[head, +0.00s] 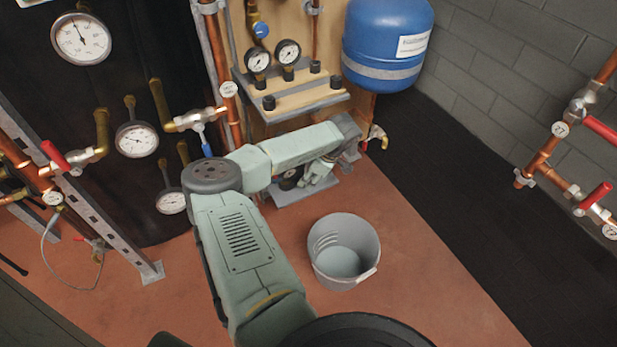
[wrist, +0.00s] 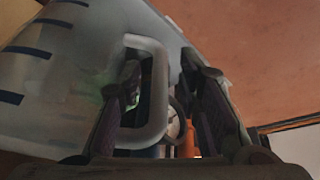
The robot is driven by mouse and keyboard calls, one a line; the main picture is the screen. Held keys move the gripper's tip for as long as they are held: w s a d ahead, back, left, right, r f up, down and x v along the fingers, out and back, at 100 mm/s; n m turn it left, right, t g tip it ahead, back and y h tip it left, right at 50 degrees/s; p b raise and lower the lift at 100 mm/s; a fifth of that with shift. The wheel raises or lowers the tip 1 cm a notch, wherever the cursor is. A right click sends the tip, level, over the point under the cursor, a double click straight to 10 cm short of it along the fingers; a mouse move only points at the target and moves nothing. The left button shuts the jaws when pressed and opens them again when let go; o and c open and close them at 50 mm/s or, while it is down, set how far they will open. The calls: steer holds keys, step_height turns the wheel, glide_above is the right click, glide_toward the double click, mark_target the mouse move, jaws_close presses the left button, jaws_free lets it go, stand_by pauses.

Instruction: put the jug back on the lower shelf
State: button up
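The jug (wrist: 60,75) fills the left of the wrist view. It is translucent white with dark blue level marks and a looped handle (wrist: 156,95). My gripper (wrist: 172,95) has one dark finger on each side of the handle's outer bar. A gap shows between the bar and the right finger, so it looks open around the handle. In the head view my gripper (head: 320,172) is in front of the wooden panel, just above the grey lower shelf (head: 312,193). I cannot make out the jug there; my arm covers much of that area.
An upper shelf (head: 325,103) with valve stubs and gauges is above my wrist. A blue tank (head: 386,40) hangs to the right. A grey bucket (head: 344,255) stands on the red floor. Copper pipes and gauges (head: 137,140) are on the left. Open floor lies right of the bucket.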

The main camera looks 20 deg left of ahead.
steer(key=v, duration=1.1)
steer(key=shift+r, duration=0.2)
